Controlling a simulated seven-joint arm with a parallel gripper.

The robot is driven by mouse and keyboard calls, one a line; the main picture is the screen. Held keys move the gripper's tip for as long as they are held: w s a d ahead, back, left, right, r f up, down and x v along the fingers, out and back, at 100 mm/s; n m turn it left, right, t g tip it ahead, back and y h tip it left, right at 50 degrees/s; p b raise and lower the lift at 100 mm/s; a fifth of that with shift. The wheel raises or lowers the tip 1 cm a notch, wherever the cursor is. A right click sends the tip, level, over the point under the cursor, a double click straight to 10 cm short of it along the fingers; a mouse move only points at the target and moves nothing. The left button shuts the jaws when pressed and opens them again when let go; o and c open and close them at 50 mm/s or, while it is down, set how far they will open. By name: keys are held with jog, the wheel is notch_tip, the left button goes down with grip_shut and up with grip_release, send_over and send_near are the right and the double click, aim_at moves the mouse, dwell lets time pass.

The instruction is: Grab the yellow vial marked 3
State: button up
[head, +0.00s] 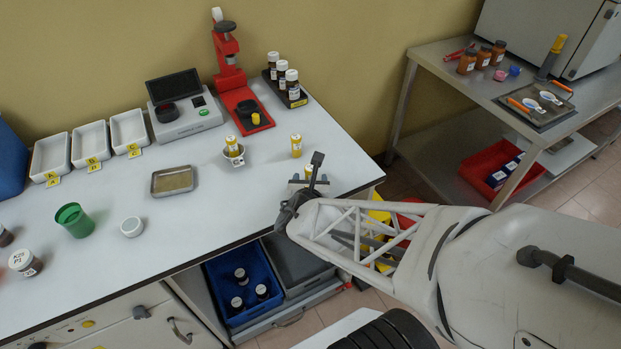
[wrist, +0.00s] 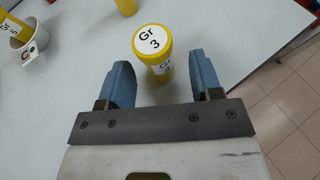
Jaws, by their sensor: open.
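My gripper (wrist: 161,72) is open, with one blue finger on each side of the vial and visible gaps between. The vial is at the level of the fingertips, not deep between them. In the head view my gripper (head: 308,182) is low near the bench's right front edge, and the vial (head: 309,170) shows only in part there.
Another yellow vial (head: 296,146) stands just behind. A small white cup (head: 235,159) to the left holds a yellow vial marked 5 (wrist: 10,27). A red press (head: 245,105) and a rack of dark bottles stand farther back. The bench edge is close on the right.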

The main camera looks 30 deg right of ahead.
aim_at(310, 169)
jog(key=shift+x, duration=1.15)
jog(key=shift+c, duration=0.4)
jog(key=c, duration=0.9)
jog(key=shift+r, duration=0.1)
jog(key=shift+r, duration=1.75)
jog(key=s+a+r, duration=0.1)
jog(key=s+a, duration=0.2)
jog(key=s, duration=1.2)
jog(key=shift+s+a+r, duration=0.15)
jog(key=shift+s, duration=0.05)
jog(key=shift+s, duration=0.1)
